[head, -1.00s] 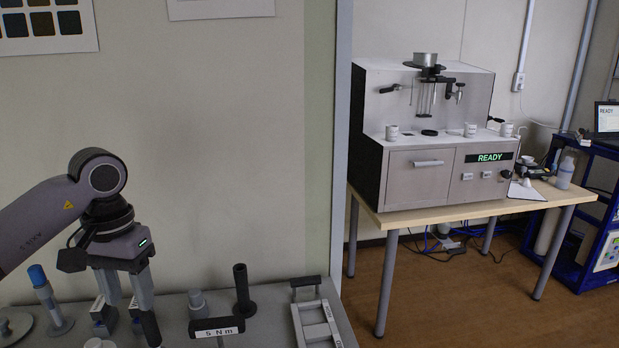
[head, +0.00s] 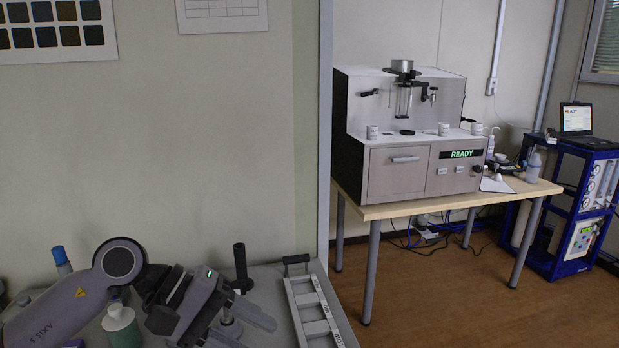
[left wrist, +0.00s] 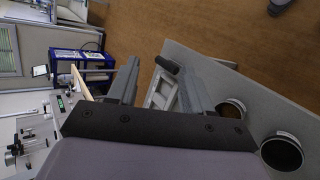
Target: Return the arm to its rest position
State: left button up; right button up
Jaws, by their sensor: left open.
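My left arm comes in at the lower left of the head view. Its gripper (head: 255,330) is tilted over the grey bench, fingers pointing right and apart, with nothing seen between them. In the left wrist view the two fingers (left wrist: 163,68) are spread apart, with the rack on the bench showing beyond them. My right gripper is not in view.
The grey bench (head: 340,310) bears a slotted rack (head: 300,300), a black upright handle (head: 241,265), a white-capped green bottle (head: 121,326) and a blue-topped tool (head: 61,258). The soil analyser (head: 400,175), reading READY, stands on a wooden table (head: 450,204) with open floor in front.

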pick_arm(q)
jog(key=s+d+r+n+t+h, duration=0.2)
jog(key=d+r+n+h, duration=0.4)
jog(key=n+h, duration=0.1)
notch_tip(320, 180, up, 4)
jog(key=w+a+n+t+h, duration=0.25)
jog(key=n+t, duration=0.55)
jog(key=n, duration=0.5)
jog(key=a+f+n+t+y, duration=0.4)
jog(key=a+f+n+y, duration=0.4)
jog(key=n, duration=0.8)
jog(key=a+f+n+t+y, duration=0.35)
jog(key=a+n+y, duration=0.25)
jog(key=n+y, duration=0.65)
jog(key=s+a+f+n+g, duration=0.2)
jog(key=s+f+n+g, duration=0.5)
jog(key=s+f+n, duration=0.3)
jog(key=s+a+f+n+g, duration=0.2)
jog(key=s+f+n+g, duration=0.6)
jog(key=s, duration=0.4)
jog(key=w+d+f+t+h, duration=0.2)
jog(key=w+f+t, duration=0.3)
jog(key=f+t, duration=0.3)
notch_tip(320, 180, down, 2)
jog(key=shift+w+d+h, duration=0.3)
jog(key=shift+w+d, duration=0.1)
jog(key=shift+d, duration=0.1)
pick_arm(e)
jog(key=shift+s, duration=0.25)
